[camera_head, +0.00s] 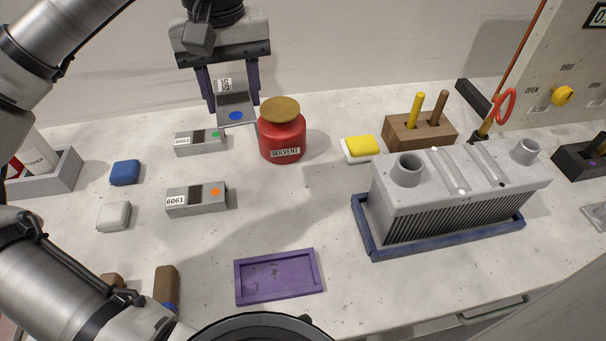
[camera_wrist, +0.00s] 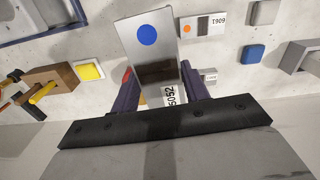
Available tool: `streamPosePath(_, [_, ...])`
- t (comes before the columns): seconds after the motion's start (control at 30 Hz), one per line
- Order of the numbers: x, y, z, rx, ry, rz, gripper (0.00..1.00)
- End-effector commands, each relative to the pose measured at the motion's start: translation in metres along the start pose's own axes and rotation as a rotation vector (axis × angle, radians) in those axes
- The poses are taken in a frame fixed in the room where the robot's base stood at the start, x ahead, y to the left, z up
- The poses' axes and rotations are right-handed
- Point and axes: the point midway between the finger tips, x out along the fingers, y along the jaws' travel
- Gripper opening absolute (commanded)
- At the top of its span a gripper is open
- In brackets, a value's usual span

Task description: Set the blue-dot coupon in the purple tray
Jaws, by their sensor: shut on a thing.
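The blue-dot coupon (camera_head: 236,108) is a grey metal plate with a dark band, a white 5052 label and a blue dot. My gripper (camera_head: 231,88) is shut on it and holds it above the back of the bench, left of the red solvent jar. In the wrist view the coupon (camera_wrist: 152,55) sticks out from between the purple fingers of my gripper (camera_wrist: 158,88), its blue dot at the far end. The purple tray (camera_head: 278,276) lies empty at the front middle of the bench, with dark marks on its floor.
A red solvent jar (camera_head: 282,130) stands close to the coupon's right. A finned grey block (camera_head: 450,185) sits in a blue tray (camera_head: 368,238) at right. Bench around the purple tray is clear.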

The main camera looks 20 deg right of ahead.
Motion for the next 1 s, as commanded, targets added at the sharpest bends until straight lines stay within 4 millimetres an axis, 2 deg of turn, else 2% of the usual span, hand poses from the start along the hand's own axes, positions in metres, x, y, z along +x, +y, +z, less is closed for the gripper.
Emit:
streamPosePath(0.17, [0.001, 0.003, 0.004, 0.079, 0.001, 0.0, 0.18])
streamPosePath(0.27, [0.013, 0.003, 0.004, 0.089, 0.0, -0.001, 0.18])
streamPosePath(0.7, [0.126, 0.003, 0.005, 0.089, -0.002, 0.002, 0.18])
streamPosePath(0.83, [0.149, 0.004, 0.004, 0.088, 0.0, 0.002, 0.18])
streamPosePath(1.0, [0.164, 0.003, 0.004, 0.087, 0.001, 0.0, 0.18])
